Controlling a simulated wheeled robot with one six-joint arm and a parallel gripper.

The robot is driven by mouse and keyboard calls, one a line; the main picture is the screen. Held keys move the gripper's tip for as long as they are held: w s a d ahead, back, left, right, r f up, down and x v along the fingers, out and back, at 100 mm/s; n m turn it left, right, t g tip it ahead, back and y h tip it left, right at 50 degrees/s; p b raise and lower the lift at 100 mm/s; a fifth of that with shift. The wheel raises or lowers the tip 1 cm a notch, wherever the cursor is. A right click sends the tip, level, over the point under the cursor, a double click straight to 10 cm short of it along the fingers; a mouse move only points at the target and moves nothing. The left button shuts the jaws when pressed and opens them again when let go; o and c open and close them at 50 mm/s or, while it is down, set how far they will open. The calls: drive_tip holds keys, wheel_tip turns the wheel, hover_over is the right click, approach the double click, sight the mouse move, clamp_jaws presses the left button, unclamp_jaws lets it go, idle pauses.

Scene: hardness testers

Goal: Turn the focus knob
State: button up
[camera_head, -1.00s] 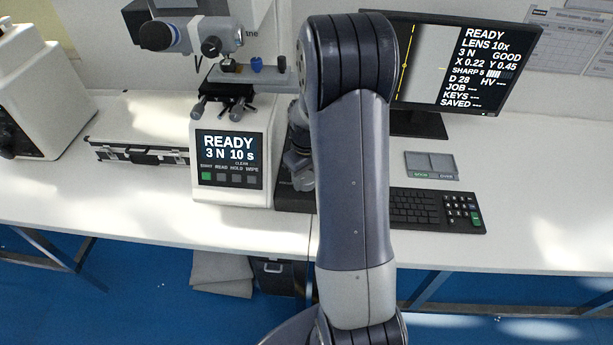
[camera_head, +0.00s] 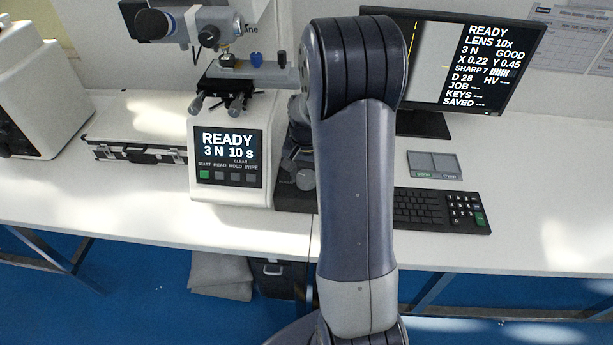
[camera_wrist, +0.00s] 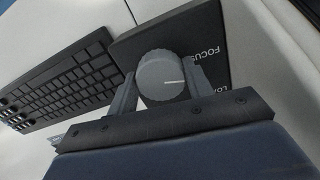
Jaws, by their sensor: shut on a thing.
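The round grey focus knob (camera_wrist: 163,76) stands on a dark base plate (camera_wrist: 205,30) printed FOCUS in the wrist view. A white pointer line on its top points to the right. My gripper (camera_wrist: 162,82) has one finger on each side of the knob and is shut on it. In the head view my arm covers part of this area; the dark plate (camera_head: 288,197) shows beside the tester. The monitor (camera_head: 480,65) reads READY, LENS 10x, GOOD and SHARP 7, with a grey live picture at its left.
The hardness tester (camera_head: 228,185) stands left of my arm, its screen showing READY 3 N 10 s. A keyboard (camera_head: 420,208) lies close to the plate on the right. A small grey block (camera_head: 435,164) lies behind the keyboard. A metal case (camera_head: 138,128) lies at the left.

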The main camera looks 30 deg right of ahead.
sight(306, 176)
drive_tip(key=m, duration=0.5)
drive_tip(key=shift+w+m+b, duration=0.1)
drive_tip(key=shift+m+b, duration=0.25)
drive_tip(key=shift+m, duration=0.05)
idle(0.4)
drive_tip(key=o, duration=1)
wheel_tip(306, 176, up, 11)
drive_tip(key=shift+f, duration=0.1)
